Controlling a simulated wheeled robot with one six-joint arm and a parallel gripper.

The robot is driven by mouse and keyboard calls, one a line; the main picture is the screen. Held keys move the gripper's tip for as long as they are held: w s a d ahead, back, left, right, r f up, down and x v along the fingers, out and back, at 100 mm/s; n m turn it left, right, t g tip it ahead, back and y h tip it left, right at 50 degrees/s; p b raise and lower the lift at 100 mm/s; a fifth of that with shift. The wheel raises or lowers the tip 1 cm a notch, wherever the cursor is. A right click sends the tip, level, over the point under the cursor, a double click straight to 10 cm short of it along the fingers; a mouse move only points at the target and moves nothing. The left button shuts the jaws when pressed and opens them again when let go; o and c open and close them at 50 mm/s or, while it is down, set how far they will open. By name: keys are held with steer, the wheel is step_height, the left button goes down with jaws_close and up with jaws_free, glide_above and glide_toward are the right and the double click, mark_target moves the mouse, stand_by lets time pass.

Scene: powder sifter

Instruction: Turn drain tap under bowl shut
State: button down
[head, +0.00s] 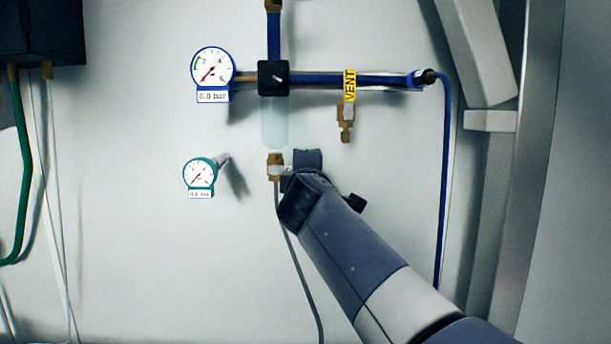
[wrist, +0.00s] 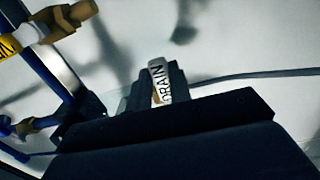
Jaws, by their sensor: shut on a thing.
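The drain tap (head: 275,166) is a small brass fitting under the clear, pale blue bowl (head: 274,125) in the head view. My gripper (head: 287,178) reaches it from the lower right, and my wrist hides part of the jaws. In the wrist view, the white tag lettered DRAIN (wrist: 160,82) stands between the dark fingers, with a bit of brass below it. The gripper is shut on the drain tap there. The tap's handle angle is mostly hidden by the fingers.
A brass vent valve with a yellow VENT tag (head: 349,86) hangs to the right of the bowl. A blue pipe (head: 375,81) runs above. A blue-framed gauge (head: 213,72) and a green gauge (head: 200,174) are at left. A grey hose (head: 298,254) hangs below the tap.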

steer(key=c, duration=1.3)
jaws_free()
steer(key=s, duration=0.5)
steer(key=s+b, duration=0.1)
steer(key=s, duration=0.4)
steer(key=shift+s+a, duration=0.2)
steer(key=shift+s, duration=0.2)
steer(key=shift+w, duration=0.15)
